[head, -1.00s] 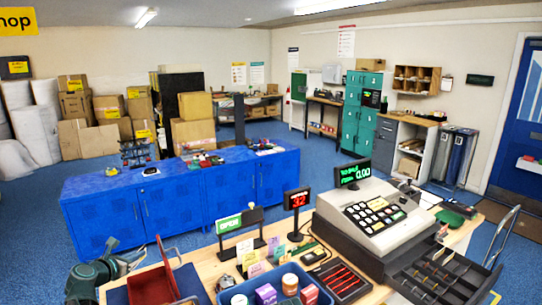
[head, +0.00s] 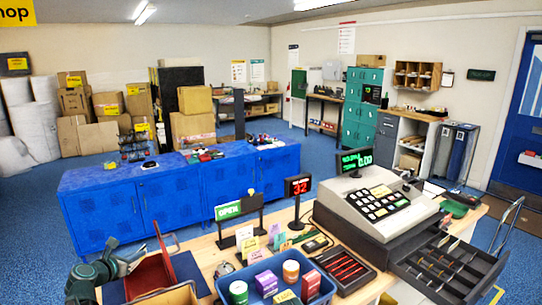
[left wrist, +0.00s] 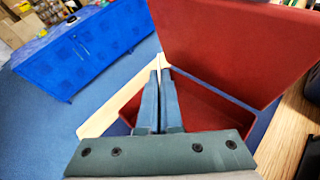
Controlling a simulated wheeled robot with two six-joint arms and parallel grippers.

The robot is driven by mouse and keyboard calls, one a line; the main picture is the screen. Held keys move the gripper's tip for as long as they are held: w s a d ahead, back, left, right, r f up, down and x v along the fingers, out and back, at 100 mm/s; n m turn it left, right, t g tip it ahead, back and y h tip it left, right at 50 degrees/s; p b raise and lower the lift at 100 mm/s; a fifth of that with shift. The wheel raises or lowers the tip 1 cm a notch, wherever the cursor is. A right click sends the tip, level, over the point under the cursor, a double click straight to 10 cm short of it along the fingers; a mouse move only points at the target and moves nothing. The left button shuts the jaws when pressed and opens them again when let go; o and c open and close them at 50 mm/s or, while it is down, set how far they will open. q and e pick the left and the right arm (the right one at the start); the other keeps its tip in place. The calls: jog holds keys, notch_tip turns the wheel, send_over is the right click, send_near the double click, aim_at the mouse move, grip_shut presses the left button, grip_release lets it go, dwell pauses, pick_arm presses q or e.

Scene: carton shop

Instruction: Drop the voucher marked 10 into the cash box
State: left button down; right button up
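The red cash box (head: 147,275) stands at the left end of the wooden counter, its lid (head: 163,246) raised. In the left wrist view its lid (left wrist: 235,45) and open inside (left wrist: 205,112) lie beyond and below my fingers. My left gripper (head: 124,266) is beside the box in the head view. In the left wrist view its fingers (left wrist: 160,85) are nearly together, with a thin pale edge (left wrist: 160,62) between the tips. It looks like a voucher seen edge-on; its number cannot be read. Several coloured vouchers (head: 252,246) stand mid-counter. My right gripper is out of view.
A blue tub (head: 323,293) of jars and boxes is at the counter's front. The cash register (head: 375,210) with its open drawer (head: 450,268) is to the right. The OPEN sign (head: 228,211) and red number display (head: 298,186) stand behind the vouchers. Blue cabinets (head: 180,195) stand beyond.

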pick_arm(q)
jog(key=shift+f, duration=0.45)
jog(key=shift+r, duration=0.1)
jog(key=c, duration=1)
grip_release()
jog(key=shift+p+v, duration=2.55)
jog(key=shift+v, duration=4.35)
jog(key=shift+r, duration=0.1)
